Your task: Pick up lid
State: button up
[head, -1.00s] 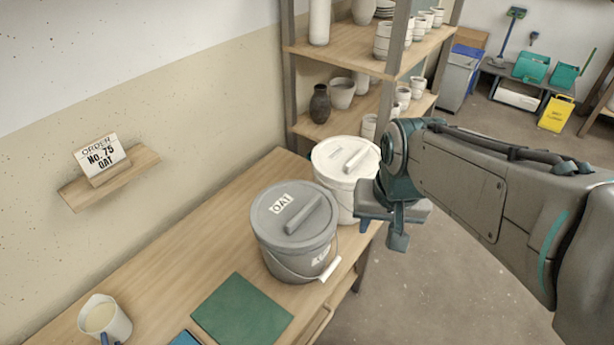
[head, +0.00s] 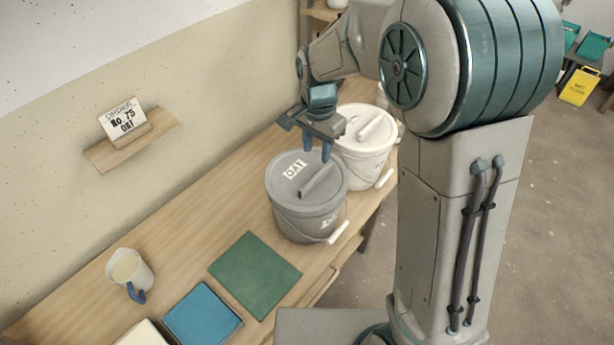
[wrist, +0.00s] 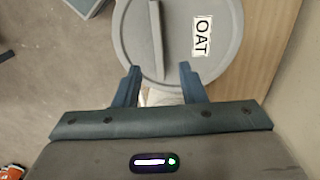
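The grey bucket (head: 307,220) stands on the wooden bench with its grey lid (head: 290,182) on top. The lid has a raised bar handle (head: 322,180) and an OAT label (head: 294,170). My gripper (head: 317,152) is open and empty above the far edge of this lid, its fingers pointing down. In the wrist view the two fingers (wrist: 158,85) are spread apart at the lid's near edge (wrist: 222,60), with the bar handle (wrist: 157,38) ahead of them. The fingers appear apart from the handle.
A white lidded bucket (head: 366,160) stands just behind the grey one. A green mat (head: 255,274), a blue tile (head: 203,313) and a mug (head: 131,270) are nearer on the bench.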

aim_at(317, 176)
notch_tip(317, 176, down, 9)
jog(key=shift+s+d+f+p, duration=0.1)
jog(key=shift+p, duration=0.5)
jog(key=shift+f, duration=0.15)
dwell(0.3)
grip_shut()
